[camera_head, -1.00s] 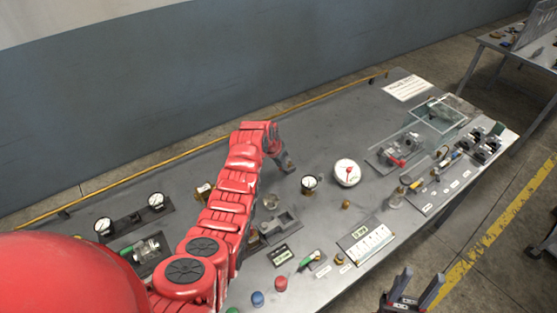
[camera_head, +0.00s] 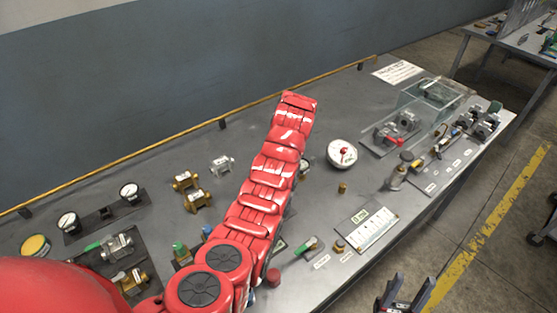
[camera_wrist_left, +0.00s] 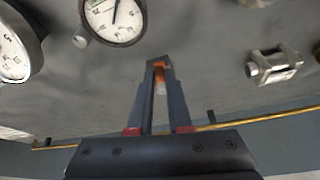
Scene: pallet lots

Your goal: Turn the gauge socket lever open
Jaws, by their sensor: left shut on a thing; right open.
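I cannot tell which fitting is the gauge socket lever. A green-handled lever (camera_head: 308,246) lies near the front labels, and a green-handled valve (camera_head: 110,246) sits at the left. A round white gauge (camera_head: 342,153) is right of my left arm. My left gripper is hidden behind its arm in the head view. In the left wrist view, my left gripper (camera_wrist_left: 159,70) is shut on a small orange-brown thing (camera_wrist_left: 160,76), mostly covered by the fingers. Gauge dials (camera_wrist_left: 116,14) (camera_wrist_left: 14,52) are close beyond it. My right gripper (camera_head: 404,292) is open and empty beyond the bench's front edge.
Red-handled valve fittings (camera_head: 391,138) and a glass box (camera_head: 432,93) stand at the bench's right. Brass fittings (camera_head: 192,190) and two small gauges (camera_head: 68,222) (camera_head: 130,192) are at the left. A silver fitting (camera_wrist_left: 274,66) shows in the wrist view. The bench's back middle is clear.

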